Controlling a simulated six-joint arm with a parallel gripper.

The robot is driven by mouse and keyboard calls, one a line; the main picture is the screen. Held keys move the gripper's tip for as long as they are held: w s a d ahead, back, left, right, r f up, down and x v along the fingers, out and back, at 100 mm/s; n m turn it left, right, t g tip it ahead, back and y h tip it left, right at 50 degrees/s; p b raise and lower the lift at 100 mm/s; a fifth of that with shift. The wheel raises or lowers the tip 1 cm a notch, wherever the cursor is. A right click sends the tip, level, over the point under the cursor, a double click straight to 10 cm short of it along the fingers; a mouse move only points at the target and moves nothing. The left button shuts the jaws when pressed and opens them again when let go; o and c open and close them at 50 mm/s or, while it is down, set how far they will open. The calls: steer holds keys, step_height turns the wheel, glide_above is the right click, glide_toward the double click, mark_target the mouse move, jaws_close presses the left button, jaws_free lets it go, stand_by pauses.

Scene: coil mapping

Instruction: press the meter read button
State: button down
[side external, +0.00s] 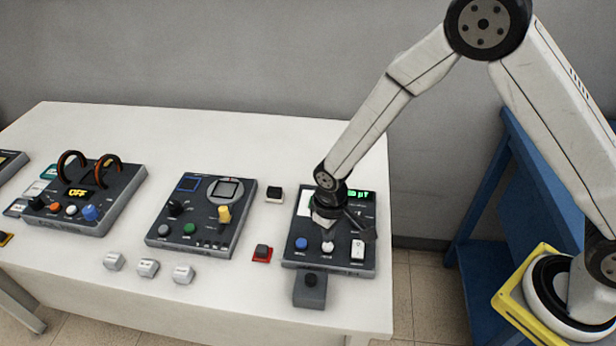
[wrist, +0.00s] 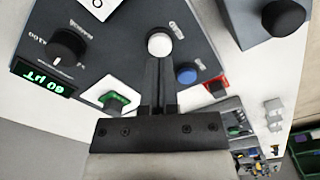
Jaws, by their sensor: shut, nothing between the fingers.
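The meter panel (side external: 290,262) is a dark sloped box at the right end of the table, with a green-lit display (side external: 359,193). In the wrist view the display (wrist: 43,79) reads 60 µT. A white round button (side external: 328,247) sits on the panel's front part, between a blue button (side external: 301,243) and a white rocker switch (side external: 358,248). My gripper (wrist: 160,62) is shut and empty over the panel. In the wrist view its tips overlap the lower edge of the white button (wrist: 159,43); I cannot tell whether they touch it. The button labels are too small to read.
A grey block with a black knob (side external: 310,281) stands in front of the panel. A red-based button box (side external: 262,253) is to its left. A second panel (side external: 160,236) and a panel with two coil rings (side external: 108,169) stand further left. The table's back (side external: 240,135) is clear.

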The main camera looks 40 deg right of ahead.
mark_target(329, 246)
steer(key=shift+f, duration=1.25)
stand_by(0.5)
steer(key=shift+r, duration=3.2)
steer(key=shift+d+r, duration=0.1)
steer(key=shift+s+d+r, duration=0.1)
steer(key=shift+d+r, duration=0.05)
steer(key=shift+r, duration=0.05)
steer(key=s+d+r+m+t, duration=0.2)
steer(key=s+d+r+m, duration=0.1)
steer(key=s+d+r, duration=0.7)
steer(key=d, duration=0.3)
steer(key=shift+s+t, duration=0.3)
steer(key=shift+s, duration=0.1)
steer(key=shift+d, duration=0.1)
